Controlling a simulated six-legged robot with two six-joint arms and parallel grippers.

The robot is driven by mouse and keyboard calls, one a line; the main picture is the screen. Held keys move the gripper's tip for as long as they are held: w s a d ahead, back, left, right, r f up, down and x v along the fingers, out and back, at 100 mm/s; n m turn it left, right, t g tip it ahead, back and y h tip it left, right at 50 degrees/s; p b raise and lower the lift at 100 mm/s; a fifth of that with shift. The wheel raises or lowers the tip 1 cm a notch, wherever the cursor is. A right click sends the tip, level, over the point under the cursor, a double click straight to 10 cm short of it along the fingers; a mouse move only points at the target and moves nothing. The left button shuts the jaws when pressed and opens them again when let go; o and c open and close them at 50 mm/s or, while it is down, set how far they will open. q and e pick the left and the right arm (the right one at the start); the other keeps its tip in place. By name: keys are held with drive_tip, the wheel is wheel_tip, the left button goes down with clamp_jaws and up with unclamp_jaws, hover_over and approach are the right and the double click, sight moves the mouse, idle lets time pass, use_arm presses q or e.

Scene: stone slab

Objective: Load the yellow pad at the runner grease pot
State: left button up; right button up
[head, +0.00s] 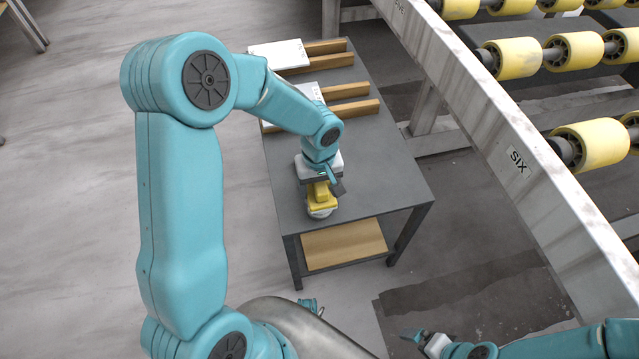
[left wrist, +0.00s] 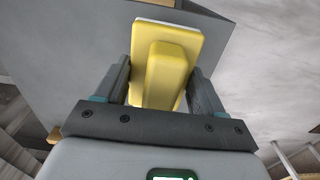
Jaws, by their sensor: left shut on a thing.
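My left gripper (head: 325,187) is shut on the yellow pad (head: 322,201) over the near end of the grey table. In the left wrist view the pad's raised yellow grip (left wrist: 167,72) is between the two dark fingers, and a white strip shows along the pad's far edge. A small pale round thing (head: 320,213) shows just under the pad in the head view. It may be the grease pot, mostly hidden by the pad; I cannot tell whether they touch. My right gripper (head: 420,340) is low at the bottom right, away from the table; its jaw opening is unclear.
The grey table (head: 375,180) has bare top to the right of the gripper. Wooden bars (head: 350,90) and white sheets or blocks (head: 278,54) lie at its far end. A wooden board (head: 345,244) is on its lower shelf. A roller conveyor with a pale rail (head: 500,140) runs along the right.

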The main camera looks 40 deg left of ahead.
use_arm(q)
drive_tip(key=shift+f+b, duration=0.5)
drive_tip(key=shift+b, duration=0.05)
idle(0.7)
drive_tip(key=shift+b, duration=0.35)
idle(1.4)
drive_tip(key=shift+r+p, duration=2.2)
drive_tip(key=shift+r, duration=1.3)
